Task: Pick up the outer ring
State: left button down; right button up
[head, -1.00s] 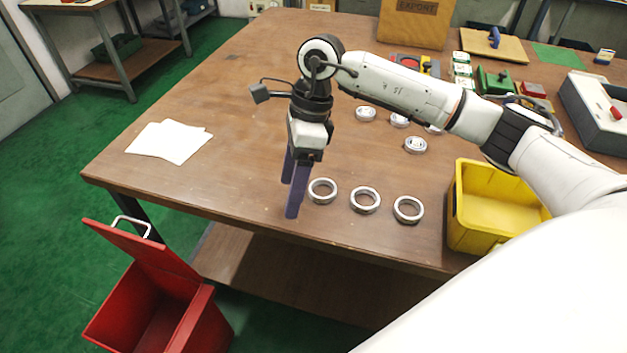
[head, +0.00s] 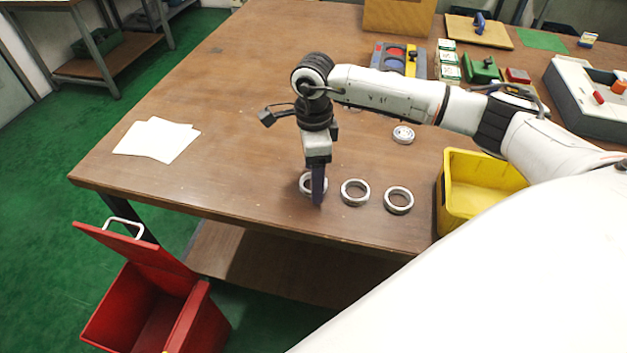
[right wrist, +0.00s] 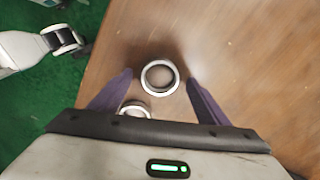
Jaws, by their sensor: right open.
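Three silver rings lie in a row near the table's front edge in the head view: a left one (head: 305,187), a middle one (head: 355,193) and a right one (head: 398,200). My right gripper (head: 317,201) points down at the left ring, and its purple finger hides part of that ring. In the right wrist view the gripper (right wrist: 158,83) is open, with one ring (right wrist: 148,82) between its spread fingers, apart from both. A second ring (right wrist: 134,107) sits nearer the palm, partly hidden by the gripper body. My left gripper is not seen.
A yellow bin (head: 447,195) stands right of the rings. A red open bin (head: 110,310) stands on the floor in front. White papers (head: 155,140) lie on the left. A smaller bearing part (head: 403,134) lies farther back.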

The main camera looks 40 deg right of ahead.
jog(key=shift+f, duration=0.35)
jog(key=c, duration=1.2)
notch_tip(320, 180, up, 10)
jog(key=shift+r+b, duration=0.1)
jog(key=shift+b, duration=0.45)
